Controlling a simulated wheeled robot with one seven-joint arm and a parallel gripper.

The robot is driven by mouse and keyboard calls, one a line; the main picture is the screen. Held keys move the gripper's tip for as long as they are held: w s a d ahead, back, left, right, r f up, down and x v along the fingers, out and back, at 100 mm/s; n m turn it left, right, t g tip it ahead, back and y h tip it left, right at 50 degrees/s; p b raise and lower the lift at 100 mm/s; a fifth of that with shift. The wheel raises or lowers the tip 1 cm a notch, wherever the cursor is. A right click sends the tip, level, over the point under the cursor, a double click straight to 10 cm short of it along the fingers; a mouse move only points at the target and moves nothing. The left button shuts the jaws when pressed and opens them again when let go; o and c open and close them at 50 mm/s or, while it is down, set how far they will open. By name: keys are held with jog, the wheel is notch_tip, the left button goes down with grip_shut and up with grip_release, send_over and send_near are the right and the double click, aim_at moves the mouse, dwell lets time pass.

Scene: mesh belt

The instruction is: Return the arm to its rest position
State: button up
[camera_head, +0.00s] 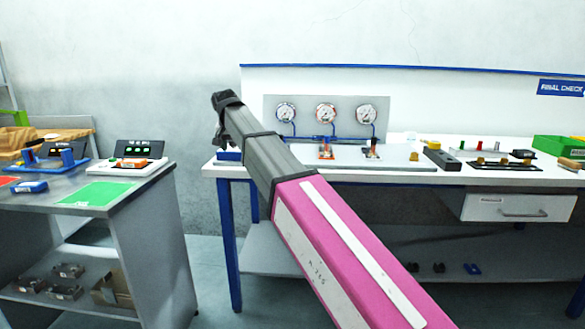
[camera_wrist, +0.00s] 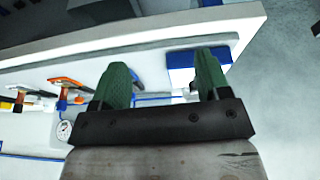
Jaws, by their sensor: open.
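My arm, with a pink and white sleeve and a dark grey forearm, reaches up and left across the head view. My gripper (camera_head: 219,118) is at its far end, in front of the wall and left of the gauge panel (camera_head: 384,103). In the wrist view my gripper (camera_wrist: 165,85) shows two green fingers spread apart, with nothing held between them. Its fingertips point toward the workbench edge and a blue block (camera_wrist: 184,60). From these views I cannot tell the exact distance to the bench.
The white workbench (camera_head: 455,178) carries the gauges, valves with orange and dark handles, and a green bin (camera_head: 562,147) at right. A grey side table (camera_head: 130,200) with a green mat (camera_head: 97,194) stands at left. Open floor lies between the side table and the workbench.

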jog(key=s+d+f+g, duration=0.1)
jog(key=s+d+f, duration=0.1)
jog(key=d+f, duration=0.95)
jog(key=s+d+f+g, duration=0.1)
jog(key=s+d+f, duration=0.1)
jog(key=d+f, duration=0.95)
jog(key=s+d+f+g, duration=0.1)
jog(key=s+d+f, duration=0.7)
jog(key=f, duration=0.3)
jog(key=s+d+f+g, duration=0.1)
jog(key=s+d+f, duration=0.8)
jog(key=f, duration=0.2)
jog(key=shift+s+f+n+y, duration=0.3)
jog(key=shift+n, duration=0.1)
